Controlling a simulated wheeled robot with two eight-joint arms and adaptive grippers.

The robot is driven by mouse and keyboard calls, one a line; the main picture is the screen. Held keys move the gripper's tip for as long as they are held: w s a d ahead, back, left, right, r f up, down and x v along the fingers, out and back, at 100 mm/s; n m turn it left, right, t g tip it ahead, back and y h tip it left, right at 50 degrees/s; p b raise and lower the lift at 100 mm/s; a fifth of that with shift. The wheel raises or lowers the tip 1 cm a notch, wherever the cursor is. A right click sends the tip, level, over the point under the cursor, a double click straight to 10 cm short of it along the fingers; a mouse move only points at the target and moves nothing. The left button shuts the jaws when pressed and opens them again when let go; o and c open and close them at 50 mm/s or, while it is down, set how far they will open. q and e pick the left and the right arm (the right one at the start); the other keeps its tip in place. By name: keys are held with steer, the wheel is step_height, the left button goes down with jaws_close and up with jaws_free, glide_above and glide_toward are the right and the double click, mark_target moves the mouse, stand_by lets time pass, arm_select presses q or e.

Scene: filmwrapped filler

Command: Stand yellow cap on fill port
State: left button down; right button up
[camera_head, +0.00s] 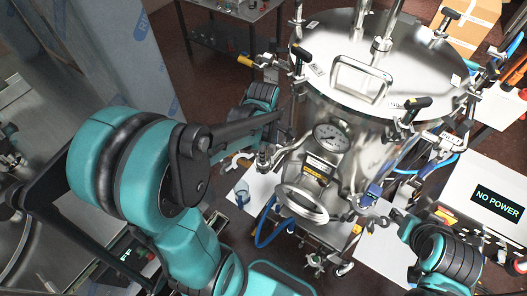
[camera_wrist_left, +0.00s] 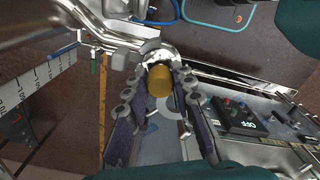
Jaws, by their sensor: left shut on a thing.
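The yellow cap (camera_wrist_left: 159,82) is between the fingertips of my left gripper (camera_wrist_left: 160,78) in the left wrist view. The gripper is shut on it. A bright round metal fitting (camera_wrist_left: 157,52) shows just beyond the cap, on steel pipework; it may be the fill port. I cannot tell whether cap and fitting touch. In the head view my left arm's dark link hides much of that area, and I cannot make out the cap surely. My right gripper (camera_head: 384,221) is low at the right, beside the vessel; its fingers are too small to read.
A large steel vessel (camera_head: 345,125) with clamps and a gauge (camera_head: 330,136) stands in the middle. Blue hoses hang around it. A white panel marked NO POWER (camera_head: 490,185) is at the right. An OFF panel (camera_wrist_left: 240,116) and a ruler (camera_wrist_left: 40,80) flank the cap.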

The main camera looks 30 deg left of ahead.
arm_select(q)
steer(key=shift+f, duration=0.35)
steer(key=shift+f+b, duration=0.2)
steer(key=shift+b, duration=0.25)
steer(key=c, duration=1.2)
jaws_free()
step_height(320, 180, up, 12)
